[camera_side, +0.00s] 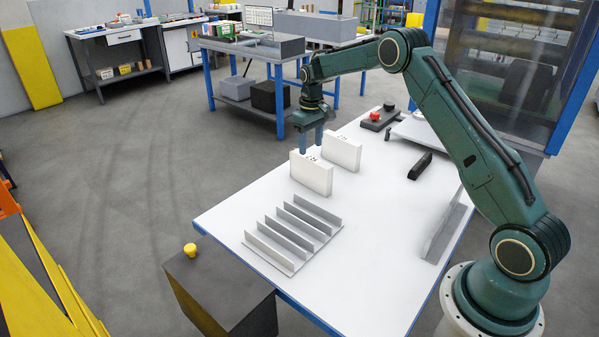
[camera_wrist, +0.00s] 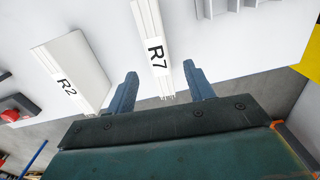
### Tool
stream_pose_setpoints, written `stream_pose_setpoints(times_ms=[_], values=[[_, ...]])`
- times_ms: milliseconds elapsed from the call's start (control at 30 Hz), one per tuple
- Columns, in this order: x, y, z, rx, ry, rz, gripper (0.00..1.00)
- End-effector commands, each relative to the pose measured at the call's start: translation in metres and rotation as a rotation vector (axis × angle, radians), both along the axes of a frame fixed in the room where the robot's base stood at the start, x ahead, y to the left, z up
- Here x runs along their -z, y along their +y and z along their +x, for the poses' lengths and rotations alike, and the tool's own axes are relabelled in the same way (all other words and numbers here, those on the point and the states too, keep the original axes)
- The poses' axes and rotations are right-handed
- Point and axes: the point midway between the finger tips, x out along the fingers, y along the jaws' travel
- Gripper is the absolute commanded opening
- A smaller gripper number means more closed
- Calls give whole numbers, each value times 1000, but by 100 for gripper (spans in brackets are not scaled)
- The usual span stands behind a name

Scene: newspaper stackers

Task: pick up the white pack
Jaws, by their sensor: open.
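Two white packs stand upright on the white table. The nearer pack (camera_side: 312,175) is under my gripper (camera_side: 311,146) in the side view; the other pack (camera_side: 342,151) stands behind it to the right. In the wrist view, a pack labelled R7 (camera_wrist: 147,18) lies between the two blue fingers of my gripper (camera_wrist: 161,72), and a pack labelled R2 (camera_wrist: 72,70) is off to the left. My gripper is open, with its fingers on either side of the R7 pack's top edge. I cannot tell whether the fingers touch it.
A grey slotted rack (camera_side: 293,232) lies empty in front of the packs. A black object (camera_side: 420,166) and a control box with a red button (camera_side: 377,117) are on the table to the right. A dark box with a yellow knob (camera_side: 190,249) stands beside the table's left edge.

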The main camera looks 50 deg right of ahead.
Motion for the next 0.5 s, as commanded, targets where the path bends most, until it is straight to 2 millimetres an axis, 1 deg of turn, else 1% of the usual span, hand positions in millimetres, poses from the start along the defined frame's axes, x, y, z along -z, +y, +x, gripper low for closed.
stream_pose_setpoints(times_ms=[33, 200, 333, 500], values=[[10, 0, -1, 0, 4, 1, 53], [34, 0, -1, 0, 3, 1, 53], [46, 0, -1, 0, 1, 0, 53], [52, 0, -1, 0, 1, 0, 53]])
